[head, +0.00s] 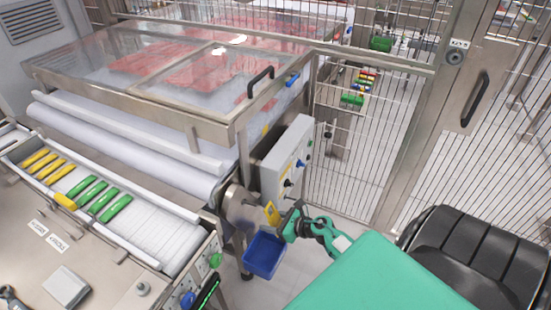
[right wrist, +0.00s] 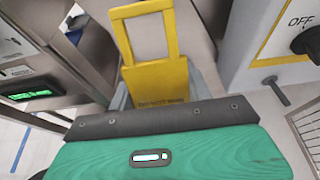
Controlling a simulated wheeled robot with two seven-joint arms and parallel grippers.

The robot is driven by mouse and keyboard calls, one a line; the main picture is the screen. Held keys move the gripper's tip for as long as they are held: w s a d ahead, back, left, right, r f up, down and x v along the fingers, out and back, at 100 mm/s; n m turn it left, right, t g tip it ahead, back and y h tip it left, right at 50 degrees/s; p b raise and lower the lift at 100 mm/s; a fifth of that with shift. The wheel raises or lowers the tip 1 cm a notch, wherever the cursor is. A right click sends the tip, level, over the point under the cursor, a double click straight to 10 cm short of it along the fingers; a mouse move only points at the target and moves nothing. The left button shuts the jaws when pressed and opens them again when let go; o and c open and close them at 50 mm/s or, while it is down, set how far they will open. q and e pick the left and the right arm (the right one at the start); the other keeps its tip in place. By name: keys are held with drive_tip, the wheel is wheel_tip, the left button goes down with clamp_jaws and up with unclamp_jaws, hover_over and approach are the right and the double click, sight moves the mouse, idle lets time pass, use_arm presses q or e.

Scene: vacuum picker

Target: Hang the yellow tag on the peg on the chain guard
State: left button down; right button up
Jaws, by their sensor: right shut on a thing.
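The yellow tag (right wrist: 157,82) has a large open loop at its top and small dark print near its bottom. My right gripper (right wrist: 158,112) is shut on the tag's lower end, with the loop pointing away from the jaws. In the head view the tag (head: 272,213) is upright beside the grey metal chain guard (head: 240,208), below the control box. My right gripper (head: 284,221) is to the right of the guard. The tag overlaps grey metal in the right wrist view; I cannot tell whether they touch. I cannot make out the peg for certain.
A grey control box (head: 287,160) with knobs is just above my right gripper. A blue bin (head: 264,255) stands below. The conveyor (head: 150,235) with yellow and green packs is at left. A mesh fence (head: 365,140) stands behind. Some floor is free right of the bin.

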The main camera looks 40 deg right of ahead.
sight(245, 214)
drive_tip(key=shift+w+a+f, duration=0.1)
drive_tip(key=shift+w+a, duration=0.3)
drive_tip(key=shift+w, duration=0.55)
drive_tip(key=shift+w+a+f, duration=0.1)
drive_tip(key=shift+w+a, duration=0.25)
drive_tip(key=shift+w, duration=0.55)
drive_tip(key=shift+w+a, duration=0.4)
drive_tip(key=shift+w, duration=0.55)
drive_tip(key=shift+w+a+f+b, duration=0.2)
drive_tip(key=shift+w+f+b, duration=0.2)
drive_tip(key=shift+w+f, duration=0.1)
drive_tip(key=o, duration=1.1)
